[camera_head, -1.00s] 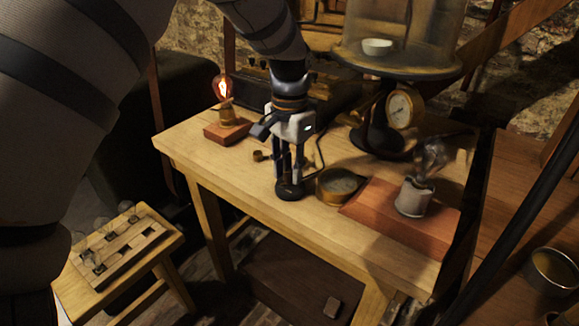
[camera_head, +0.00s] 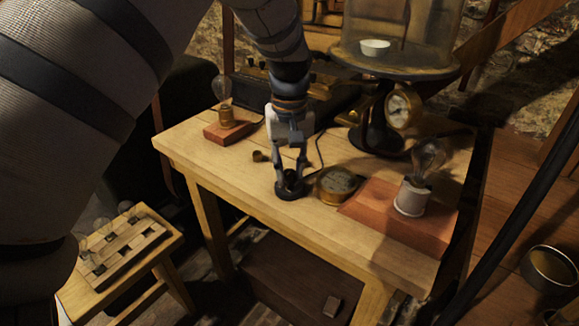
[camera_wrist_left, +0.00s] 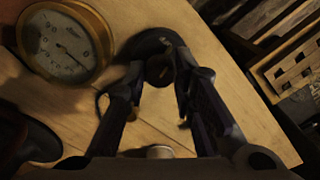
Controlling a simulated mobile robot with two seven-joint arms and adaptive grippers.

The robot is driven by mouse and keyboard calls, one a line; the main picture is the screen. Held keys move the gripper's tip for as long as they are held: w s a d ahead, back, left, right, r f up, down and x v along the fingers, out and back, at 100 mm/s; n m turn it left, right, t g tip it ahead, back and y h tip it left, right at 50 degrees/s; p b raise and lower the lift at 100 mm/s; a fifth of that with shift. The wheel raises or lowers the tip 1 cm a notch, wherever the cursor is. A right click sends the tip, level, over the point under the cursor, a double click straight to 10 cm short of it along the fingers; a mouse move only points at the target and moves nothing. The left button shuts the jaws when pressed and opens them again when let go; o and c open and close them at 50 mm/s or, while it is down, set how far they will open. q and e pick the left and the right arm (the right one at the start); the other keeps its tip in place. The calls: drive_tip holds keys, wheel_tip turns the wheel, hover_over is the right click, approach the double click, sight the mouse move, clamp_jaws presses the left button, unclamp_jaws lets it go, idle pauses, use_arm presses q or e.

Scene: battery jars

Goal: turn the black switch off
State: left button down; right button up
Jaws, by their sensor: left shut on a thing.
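The black switch (camera_head: 290,192) is a round black piece near the front edge of the wooden table. It also shows in the left wrist view (camera_wrist_left: 150,42), between and beyond my fingertips. My left gripper (camera_head: 290,180) points down from above and is shut on the switch's knob; the fingers hide most of that knob. The fingers also show in the left wrist view (camera_wrist_left: 160,78). The bulb (camera_head: 222,90) on the small red base (camera_head: 228,132) at the left is clear and unlit. My right gripper is not in view.
A brass dial (camera_head: 338,184) sits close right of the switch. A large clear bulb (camera_head: 429,158) stands in a white socket on a red board (camera_head: 395,215). A gauge (camera_head: 403,108) on a stand is behind. A stool (camera_head: 165,238) with a slotted rack stands lower left.

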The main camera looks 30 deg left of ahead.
sight(290, 171)
use_arm(q)
drive_tip(key=n, duration=0.6)
drive_tip(key=shift+n, duration=0.4)
idle(0.4)
drive_tip(key=c, duration=1.3)
unclamp_jaws()
drive_tip(key=shift+c, duration=0.2)
wheel_tip(290, 171, up, 12)
